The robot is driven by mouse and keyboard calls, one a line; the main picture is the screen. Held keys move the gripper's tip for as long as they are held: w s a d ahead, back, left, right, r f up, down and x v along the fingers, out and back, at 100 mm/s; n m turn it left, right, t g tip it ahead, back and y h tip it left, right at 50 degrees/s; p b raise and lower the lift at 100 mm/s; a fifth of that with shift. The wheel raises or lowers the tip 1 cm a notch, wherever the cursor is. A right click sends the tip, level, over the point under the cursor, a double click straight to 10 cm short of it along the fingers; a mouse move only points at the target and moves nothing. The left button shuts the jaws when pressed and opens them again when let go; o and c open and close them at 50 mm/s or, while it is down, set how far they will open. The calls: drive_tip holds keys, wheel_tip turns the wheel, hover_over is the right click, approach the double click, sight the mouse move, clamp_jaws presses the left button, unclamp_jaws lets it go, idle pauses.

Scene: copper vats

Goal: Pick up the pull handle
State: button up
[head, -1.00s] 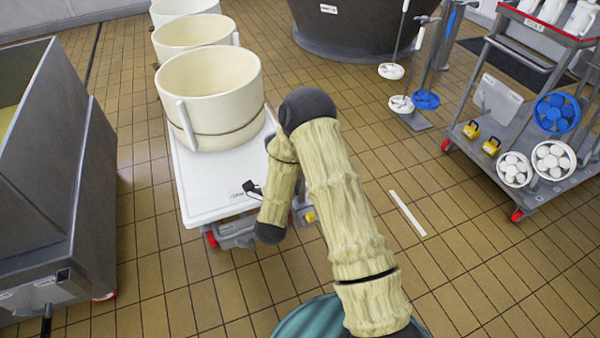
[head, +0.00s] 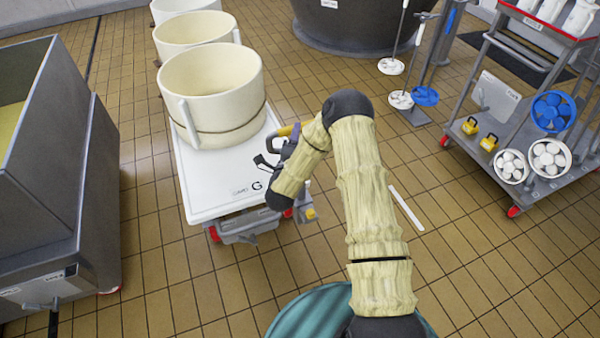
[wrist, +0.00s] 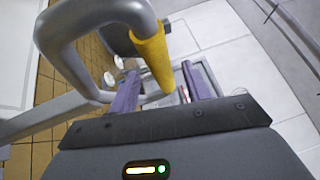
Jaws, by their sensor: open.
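The pull handle (wrist: 152,62) is a bent grey tube with a yellow grip, large and close in the wrist view. Its grey tube curves up and away to the left. In the head view a yellow part (head: 285,131), likely the same handle, shows at the trolley's right edge beside my arm. My gripper (wrist: 162,84) is open; its two purple fingers lie on either side of the grip's lower end in the wrist view. I cannot tell whether they touch it. In the head view my gripper (head: 264,161) is small, dark and partly hidden.
The white trolley (head: 205,203) carries a large cream vat (head: 210,85), with more vats behind it. A grey metal tank (head: 60,200) stands at left. A grey tool cart (head: 520,165) stands at right. The tiled floor between is mostly clear.

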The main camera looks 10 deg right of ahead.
drive_tip(key=shift+p+x, duration=0.65)
drive_tip(key=shift+x, duration=1.95)
clamp_jaws()
drive_tip(key=shift+r, duration=0.1)
